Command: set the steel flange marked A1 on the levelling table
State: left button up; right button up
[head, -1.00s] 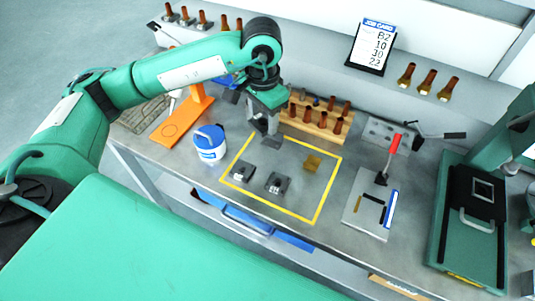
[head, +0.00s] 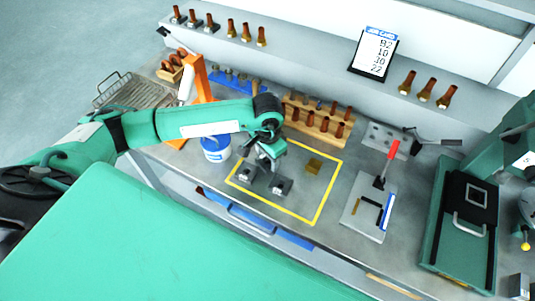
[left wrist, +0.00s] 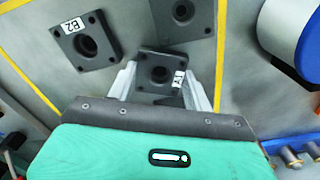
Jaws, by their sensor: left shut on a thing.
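My left gripper (left wrist: 160,85) is shut on a dark square steel flange (left wrist: 158,68) with a round bore. Its small white label stands sideways and looks like A1. In the head view my left gripper (head: 264,162) is low over the yellow-outlined area and hides this flange. A flange marked B2 (left wrist: 87,40) lies beside it, and another dark flange (left wrist: 186,14) lies close by with no readable label. A flat grey plate (head: 357,212) with a red-handled lever lies to the right; I cannot tell if it is the levelling table. My right gripper is out of view.
A wooden rack (head: 322,124) with brown pegs stands behind. A green machine (head: 456,235) stands far right. Bare bench shows between outline and grey plate.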

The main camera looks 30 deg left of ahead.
pick_arm(q)
jog(key=shift+f, duration=0.1)
jog(key=o, duration=0.9)
